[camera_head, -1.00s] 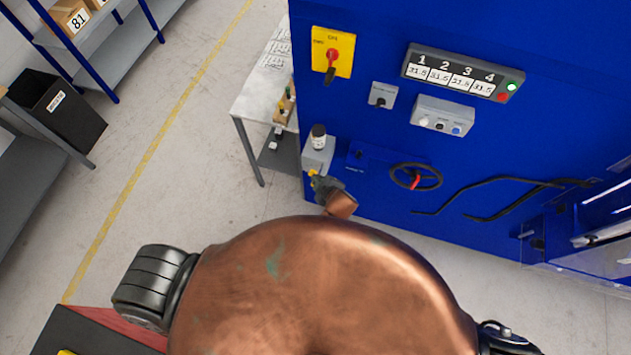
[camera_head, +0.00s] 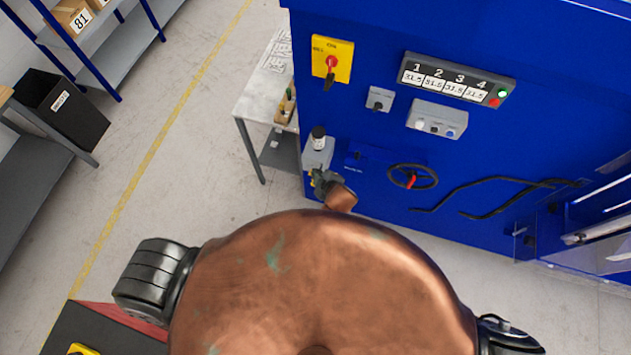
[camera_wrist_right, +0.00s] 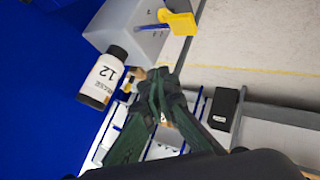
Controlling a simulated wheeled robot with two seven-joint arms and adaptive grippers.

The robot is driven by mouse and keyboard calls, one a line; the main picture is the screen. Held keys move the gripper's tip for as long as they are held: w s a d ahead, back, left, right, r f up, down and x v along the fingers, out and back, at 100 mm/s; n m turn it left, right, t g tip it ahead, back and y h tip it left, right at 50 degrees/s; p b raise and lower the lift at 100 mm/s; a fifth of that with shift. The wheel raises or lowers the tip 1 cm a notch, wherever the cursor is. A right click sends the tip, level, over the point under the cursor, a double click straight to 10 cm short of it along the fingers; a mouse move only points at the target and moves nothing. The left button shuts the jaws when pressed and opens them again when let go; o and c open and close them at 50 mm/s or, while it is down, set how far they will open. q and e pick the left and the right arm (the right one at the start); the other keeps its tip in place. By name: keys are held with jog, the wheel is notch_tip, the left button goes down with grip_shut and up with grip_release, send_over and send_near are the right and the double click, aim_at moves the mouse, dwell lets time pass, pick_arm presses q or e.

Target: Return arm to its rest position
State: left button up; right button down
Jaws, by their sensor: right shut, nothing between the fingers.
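My right gripper (camera_head: 318,182) is small and partly hidden in the head view, low in front of the blue machine (camera_head: 375,225), beside a grey box (camera_head: 317,154) on its left side. In the right wrist view my right gripper (camera_wrist_right: 157,78) has its dark fingers together, with nothing between them. A white bottle with a black cap, labelled 12 (camera_wrist_right: 103,82), is left of the fingers, apart from them in the picture. The grey box (camera_wrist_right: 140,38) and a yellow part (camera_wrist_right: 178,24) show above the fingers. My left gripper is out of view.
The machine's front carries a yellow switch plate (camera_head: 345,55), a display (camera_head: 458,77), a handwheel (camera_head: 427,176) and black hoses. A light table (camera_head: 255,100) stands left of it. A black bin (camera_head: 62,110) is farther left. The floor between is clear.

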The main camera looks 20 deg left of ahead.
dwell(0.4)
jog(key=s+d+f+m+g+h+b, duration=0.1)
jog(key=s+d+f+m+b, duration=0.25)
jog(key=d+f, duration=0.7)
jog(key=s+d+f+m+h+b, duration=0.15)
jog(key=d+f+b, duration=0.4)
jog(key=f, duration=0.95)
jog(key=s+d+f+m+g+h+b, duration=0.1)
jog(key=s+d+f+m+b, duration=0.2)
jog(key=d+f, duration=0.75)
jog(key=s+d+f+m+g+h+b, duration=0.1)
jog(key=s+d+f+m+b, duration=0.1)
jog(key=s+d+f+b, duration=0.2)
jog(key=s+d+f+m+g+b, duration=0.1)
jog(key=s+d+f+m+b, duration=0.2)
jog(key=s+d+f, duration=0.7)
jog(key=s+d+f+m+g+h+b, duration=0.1)
jog(key=s+d+f+b, duration=0.3)
jog(key=s+f, duration=1)
jog(key=s+d+m+g, duration=0.1)
jog(key=s+d, duration=0.2)
jog(key=s, duration=0.7)
jog(key=shift+d+f+m+h+b, duration=0.25)
jog(key=shift+d+m+h+b, duration=0.05)
jog(key=shift+h+b, duration=0.1)
